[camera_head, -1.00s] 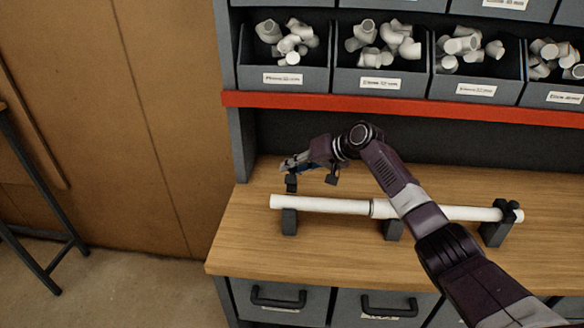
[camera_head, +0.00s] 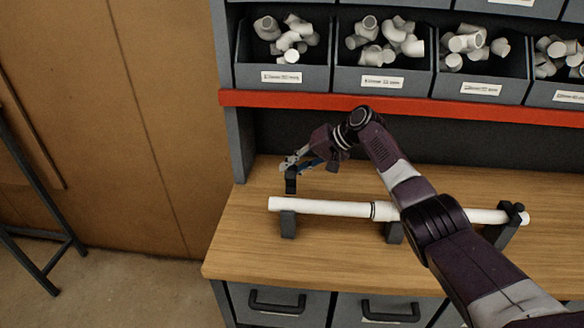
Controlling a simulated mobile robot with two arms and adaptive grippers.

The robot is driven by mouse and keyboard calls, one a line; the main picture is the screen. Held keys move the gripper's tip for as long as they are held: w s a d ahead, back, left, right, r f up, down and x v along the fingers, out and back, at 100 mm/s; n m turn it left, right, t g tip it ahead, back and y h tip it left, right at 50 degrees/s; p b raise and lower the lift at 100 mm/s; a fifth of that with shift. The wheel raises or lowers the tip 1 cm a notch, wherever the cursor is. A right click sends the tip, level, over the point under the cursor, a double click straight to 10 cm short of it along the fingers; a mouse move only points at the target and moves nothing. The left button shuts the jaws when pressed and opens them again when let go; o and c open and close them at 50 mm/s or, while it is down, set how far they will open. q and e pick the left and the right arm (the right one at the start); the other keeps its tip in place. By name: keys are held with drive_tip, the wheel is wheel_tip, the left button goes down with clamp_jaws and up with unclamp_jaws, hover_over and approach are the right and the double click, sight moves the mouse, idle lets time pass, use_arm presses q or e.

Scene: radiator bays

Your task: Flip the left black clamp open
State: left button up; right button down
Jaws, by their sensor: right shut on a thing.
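A white pipe (camera_head: 325,208) lies across dark supports on the wooden bench. The left black clamp (camera_head: 290,182) shows as a small dark block at the pipe's left end, apart from the pipe's upper edge. My right gripper (camera_head: 297,163) is shut on this clamp at its upper end, and its fingers partly hide it. The right black clamp (camera_head: 515,211) sits over the pipe's right end. My right arm covers part of the pipe's right half. My left gripper is not in view.
The left support (camera_head: 288,226) and a middle support (camera_head: 394,233) stand under the pipe. Bins of white fittings (camera_head: 283,77) stand above a red shelf edge (camera_head: 300,99). Drawers (camera_head: 275,303) are below the bench (camera_head: 240,245), whose left part is clear.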

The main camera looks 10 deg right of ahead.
drive_tip(key=c, duration=1.8)
unclamp_jaws()
drive_tip(key=shift+o, duration=0.2)
drive_tip(key=v, duration=1.2)
drive_tip(key=shift+w, duration=0.1)
